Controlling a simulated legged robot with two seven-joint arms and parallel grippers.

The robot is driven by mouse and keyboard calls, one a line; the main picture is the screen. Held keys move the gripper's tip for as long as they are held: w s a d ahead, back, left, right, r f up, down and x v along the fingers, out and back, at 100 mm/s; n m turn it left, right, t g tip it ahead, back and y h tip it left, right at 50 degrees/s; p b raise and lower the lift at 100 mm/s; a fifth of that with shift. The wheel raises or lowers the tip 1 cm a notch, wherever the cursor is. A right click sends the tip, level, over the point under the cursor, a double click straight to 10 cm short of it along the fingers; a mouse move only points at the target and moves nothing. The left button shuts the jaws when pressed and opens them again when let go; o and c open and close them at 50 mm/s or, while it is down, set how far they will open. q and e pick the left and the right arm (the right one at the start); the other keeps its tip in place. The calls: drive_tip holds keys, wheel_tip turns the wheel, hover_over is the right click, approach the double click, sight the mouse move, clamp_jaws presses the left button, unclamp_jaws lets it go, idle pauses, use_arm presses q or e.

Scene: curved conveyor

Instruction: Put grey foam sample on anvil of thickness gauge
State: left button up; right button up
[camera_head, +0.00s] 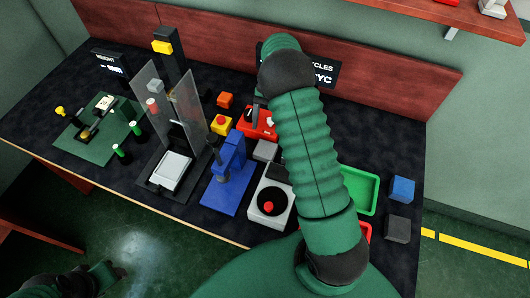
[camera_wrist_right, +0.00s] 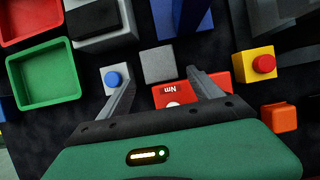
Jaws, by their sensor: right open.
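A small light grey block (camera_head: 265,150), which looks like the grey foam sample, lies flat on the dark bench top. It also shows in the right wrist view (camera_wrist_right: 157,66). A blue upright stand on a blue base (camera_head: 230,178) is beside it; it may be the thickness gauge, but I cannot tell for sure. My right gripper (camera_wrist_right: 160,77) is open and empty, its fingers pointing toward the grey block, with one fingertip on each side in the picture. In the head view my right arm hides most of it. My left gripper (camera_head: 98,278) is low at the left, its fingers unclear.
A red Nm box (camera_wrist_right: 185,92) and a box with a blue button (camera_wrist_right: 116,80) are close to the grey block. A white unit with a red knob (camera_head: 268,207), a green tray (camera_head: 359,190), a blue cube (camera_head: 402,189) and a dark grey cube (camera_head: 397,229) stand to the right.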

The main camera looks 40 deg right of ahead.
sight(266, 148)
drive_tip(key=x, duration=0.8)
drive_tip(key=shift+s+f, duration=0.1)
drive_tip(key=shift+f, duration=0.2)
drive_tip(key=c, duration=1.2)
